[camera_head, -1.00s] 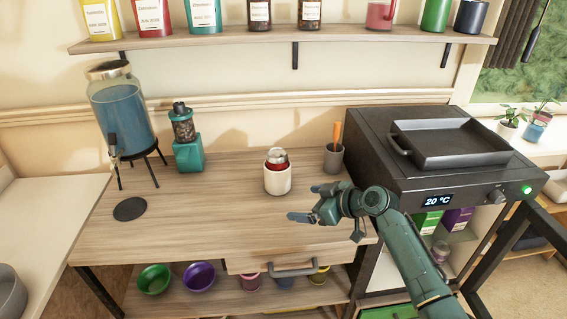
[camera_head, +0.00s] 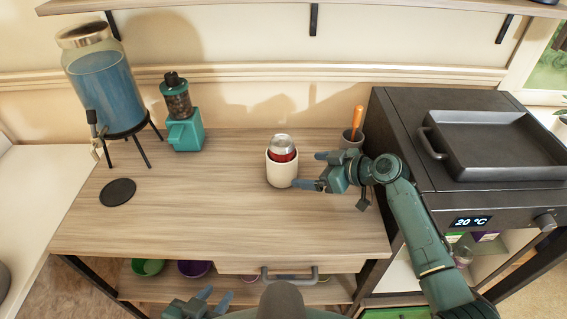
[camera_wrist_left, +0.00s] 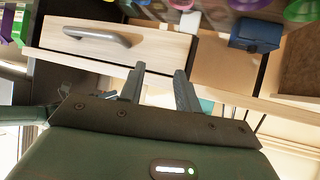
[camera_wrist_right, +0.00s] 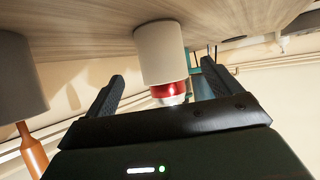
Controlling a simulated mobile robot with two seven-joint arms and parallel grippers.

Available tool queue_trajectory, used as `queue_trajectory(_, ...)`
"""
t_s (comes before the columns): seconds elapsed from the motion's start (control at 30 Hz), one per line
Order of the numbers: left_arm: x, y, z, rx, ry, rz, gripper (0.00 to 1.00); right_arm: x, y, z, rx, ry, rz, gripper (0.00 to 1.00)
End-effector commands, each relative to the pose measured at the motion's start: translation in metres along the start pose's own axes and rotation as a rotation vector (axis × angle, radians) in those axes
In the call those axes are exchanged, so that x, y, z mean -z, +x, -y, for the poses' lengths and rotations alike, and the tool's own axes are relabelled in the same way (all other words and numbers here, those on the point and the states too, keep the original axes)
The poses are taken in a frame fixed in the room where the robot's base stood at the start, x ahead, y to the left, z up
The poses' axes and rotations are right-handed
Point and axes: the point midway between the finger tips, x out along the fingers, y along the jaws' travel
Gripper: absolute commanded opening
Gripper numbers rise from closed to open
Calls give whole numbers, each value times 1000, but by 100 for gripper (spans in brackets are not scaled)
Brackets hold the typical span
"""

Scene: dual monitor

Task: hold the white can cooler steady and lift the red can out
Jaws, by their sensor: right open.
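The white can cooler (camera_head: 282,174) stands upright on the wooden table, with the red can (camera_head: 284,156) inside it and its silver top showing above the rim. My right gripper (camera_head: 308,170) is open just right of the cooler, fingers pointing at it; whether the lower fingertip touches it I cannot tell. In the right wrist view the cooler (camera_wrist_right: 160,52) and red can (camera_wrist_right: 172,91) appear upside down, framed between the open fingers. My left gripper (camera_head: 214,297) is at the bottom edge of the head view, below the tabletop's front edge; its fingers are apart and empty (camera_wrist_left: 159,82).
A grey cup with an orange-handled tool (camera_head: 352,137) stands behind my right gripper. A black grill (camera_head: 480,150) is at the right. A teal grinder (camera_head: 185,132) and blue drink dispenser (camera_head: 108,90) stand at back left. A drawer handle (camera_head: 290,276) juts out in front.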

Motion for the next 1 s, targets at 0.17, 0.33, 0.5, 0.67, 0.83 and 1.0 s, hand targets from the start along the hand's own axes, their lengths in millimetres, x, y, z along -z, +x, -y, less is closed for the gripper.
queue_trajectory(0.17,-5,6,-4,-13,6,-21,33,-3,23,0,1,0,-2,90)
queue_trajectory(0.33,-9,12,-7,-27,-1,-44,33,-4,50,0,0,-1,-2,90)
queue_trajectory(0.5,-19,21,-9,-40,-32,-64,33,-5,74,0,0,-2,-1,90)
queue_trajectory(0.67,-24,26,-10,-49,-65,-77,33,-3,88,0,-1,-1,-1,90)
queue_trajectory(0.83,-24,28,-10,-54,-83,-87,33,-1,94,0,-1,-1,0,90)
queue_trajectory(1.0,-23,27,-10,-53,-86,-88,33,0,95,0,-1,-1,0,90)
